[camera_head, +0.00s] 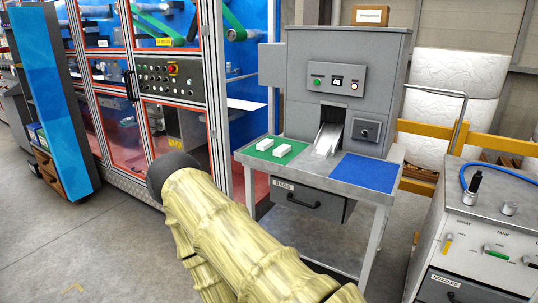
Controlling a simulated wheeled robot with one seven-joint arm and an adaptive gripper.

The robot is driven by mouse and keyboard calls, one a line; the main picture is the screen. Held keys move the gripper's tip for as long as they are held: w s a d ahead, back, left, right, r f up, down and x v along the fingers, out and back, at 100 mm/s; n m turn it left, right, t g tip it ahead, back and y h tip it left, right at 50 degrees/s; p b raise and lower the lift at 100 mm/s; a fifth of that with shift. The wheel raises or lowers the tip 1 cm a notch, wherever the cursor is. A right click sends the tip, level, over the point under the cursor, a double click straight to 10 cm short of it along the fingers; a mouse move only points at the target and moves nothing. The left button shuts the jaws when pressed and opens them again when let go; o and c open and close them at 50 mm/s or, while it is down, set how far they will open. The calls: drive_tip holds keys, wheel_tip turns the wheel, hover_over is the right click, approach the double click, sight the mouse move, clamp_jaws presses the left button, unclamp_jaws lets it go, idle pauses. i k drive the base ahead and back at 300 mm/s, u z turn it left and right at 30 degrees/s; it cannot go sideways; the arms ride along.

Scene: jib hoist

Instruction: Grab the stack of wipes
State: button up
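My gripper is not in view.
The grey machine (345,60) stands at the back of the bench (315,182), its metal chute (327,138) facing forward. A blue mat (366,172) lies right of it. A cart (485,225) with a blue hose stands at right. Glazed cabinets (180,85) stand at left.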

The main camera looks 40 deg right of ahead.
sight(322, 152)
drive_tip(key=u, duration=0.15)
drive_tip(key=i, duration=2.1)
drive_tip(key=z, duration=1.4)
drive_tip(key=i, duration=0.8)
drive_tip(key=z, duration=1.15)
drive_tip(key=i, duration=0.25)
drive_tip(key=z, duration=0.15)
